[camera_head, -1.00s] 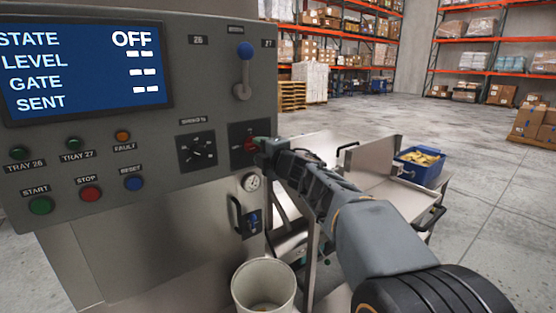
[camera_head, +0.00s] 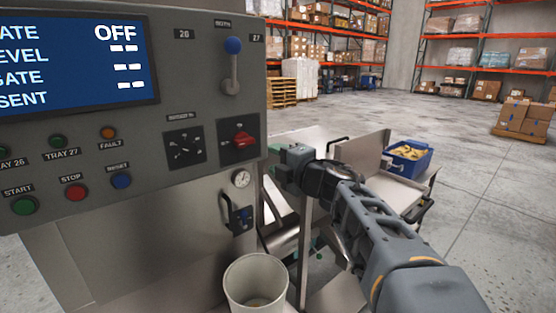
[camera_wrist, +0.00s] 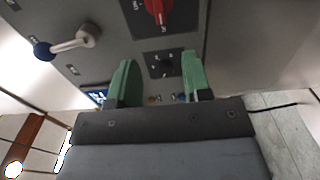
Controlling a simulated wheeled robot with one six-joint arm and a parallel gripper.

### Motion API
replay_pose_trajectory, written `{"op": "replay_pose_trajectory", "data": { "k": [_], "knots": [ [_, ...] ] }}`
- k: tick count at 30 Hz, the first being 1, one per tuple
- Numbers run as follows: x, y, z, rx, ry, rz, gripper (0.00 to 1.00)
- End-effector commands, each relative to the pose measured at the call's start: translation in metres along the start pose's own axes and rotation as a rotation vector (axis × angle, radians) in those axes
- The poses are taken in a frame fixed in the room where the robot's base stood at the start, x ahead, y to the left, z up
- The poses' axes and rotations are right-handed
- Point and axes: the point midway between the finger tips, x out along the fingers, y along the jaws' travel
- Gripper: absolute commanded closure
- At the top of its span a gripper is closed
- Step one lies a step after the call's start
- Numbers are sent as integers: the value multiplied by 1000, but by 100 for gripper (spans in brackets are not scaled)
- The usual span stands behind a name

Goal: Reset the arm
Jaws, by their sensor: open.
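My gripper (camera_head: 283,162) is in front of the grey control panel (camera_head: 190,60), just right of its lower right part, apart from the red rotary switch (camera_head: 243,139). In the wrist view its two green fingers (camera_wrist: 156,84) are spread with nothing between them. The red switch (camera_wrist: 158,10) shows beyond them at the top, with a black dial (camera_wrist: 162,63) nearer the fingers. The panel's screen reads OFF in its top row. My arm reaches in from the lower right of the head view.
A blue-knobbed lever (camera_head: 232,68) stands on the panel. A whitish bucket (camera_head: 256,284) stands below. Steel trays and a blue bin (camera_head: 408,158) lie beyond my arm. Open floor and racks (camera_head: 490,60) are behind.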

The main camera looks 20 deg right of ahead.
Motion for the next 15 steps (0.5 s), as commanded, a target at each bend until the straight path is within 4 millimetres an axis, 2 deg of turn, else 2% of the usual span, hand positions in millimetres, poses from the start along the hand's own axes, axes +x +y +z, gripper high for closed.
{"op": "replay_pose_trajectory", "data": {
  "k": [10, 13, 15],
  "knots": [
    [0, -1, 3, 10, -19, -4, 55],
    [-1, -2, 21, 67, -118, -3, 55],
    [-5, -11, 43, 170, -247, -2, 55]
  ]
}}
